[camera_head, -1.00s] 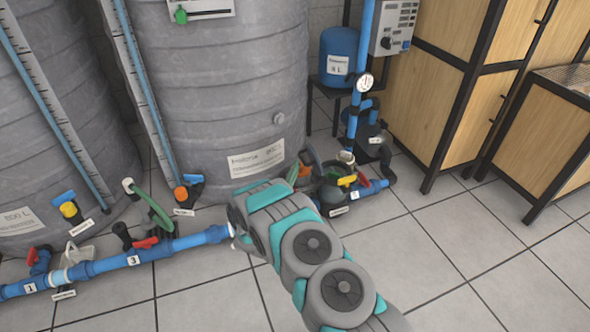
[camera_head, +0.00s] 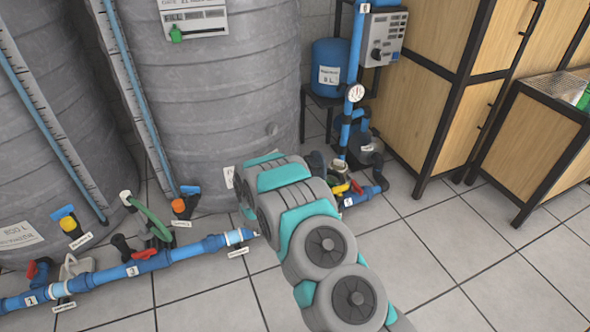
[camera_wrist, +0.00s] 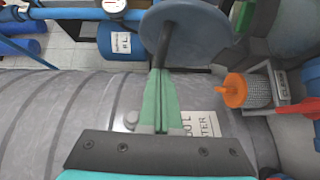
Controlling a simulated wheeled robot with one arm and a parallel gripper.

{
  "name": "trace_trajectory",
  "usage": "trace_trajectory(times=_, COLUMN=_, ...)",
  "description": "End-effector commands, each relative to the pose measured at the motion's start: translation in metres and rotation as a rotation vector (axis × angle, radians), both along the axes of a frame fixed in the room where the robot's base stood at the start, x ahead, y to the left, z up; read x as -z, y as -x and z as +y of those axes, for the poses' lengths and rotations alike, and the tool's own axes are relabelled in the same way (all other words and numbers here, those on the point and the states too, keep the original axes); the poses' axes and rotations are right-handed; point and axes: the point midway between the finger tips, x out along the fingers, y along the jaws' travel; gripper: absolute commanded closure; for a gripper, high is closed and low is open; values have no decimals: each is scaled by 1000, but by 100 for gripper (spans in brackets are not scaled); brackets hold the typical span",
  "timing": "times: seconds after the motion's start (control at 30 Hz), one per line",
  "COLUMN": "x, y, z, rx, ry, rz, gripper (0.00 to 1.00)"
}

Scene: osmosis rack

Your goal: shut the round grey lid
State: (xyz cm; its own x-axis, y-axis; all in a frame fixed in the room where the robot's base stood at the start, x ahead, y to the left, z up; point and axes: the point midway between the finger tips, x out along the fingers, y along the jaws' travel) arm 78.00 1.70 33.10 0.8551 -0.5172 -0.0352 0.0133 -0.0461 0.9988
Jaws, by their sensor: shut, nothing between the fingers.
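A round blue-grey disc (camera_wrist: 201,31), likely the round grey lid, stands near the top middle of the wrist view, with a dark bar across its face. The green fingers of my gripper (camera_wrist: 163,72) are shut and empty, their tips just below the disc and close to the dark bar. I cannot tell whether they touch it. Its hinge and seat cannot be made out. In the head view my arm hides my gripper, and I cannot pick out the disc there.
A large ribbed grey tank (camera_head: 215,95) stands behind my arm. Blue piping (camera_head: 190,254) with valves runs along the floor. A pressure gauge (camera_head: 354,92) and a small blue tank (camera_head: 333,55) stand behind. An orange-handled mesh part (camera_wrist: 234,91) is right of my fingers. Floor at right is clear.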

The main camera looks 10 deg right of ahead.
Motion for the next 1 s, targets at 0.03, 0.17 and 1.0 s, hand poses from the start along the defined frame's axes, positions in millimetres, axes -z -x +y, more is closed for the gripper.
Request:
trace_trajectory(times=0.03, x=-11, y=-2, z=-7, rx=3, ry=-44, rz=7, gripper=100)
trace_trajectory(times=0.17, x=-15, y=-6, z=-21, rx=3, ry=-165, rz=38, gripper=100)
trace_trajectory(times=1.0, x=8, y=-28, z=-106, rx=2, ry=-911, rz=241, gripper=100)
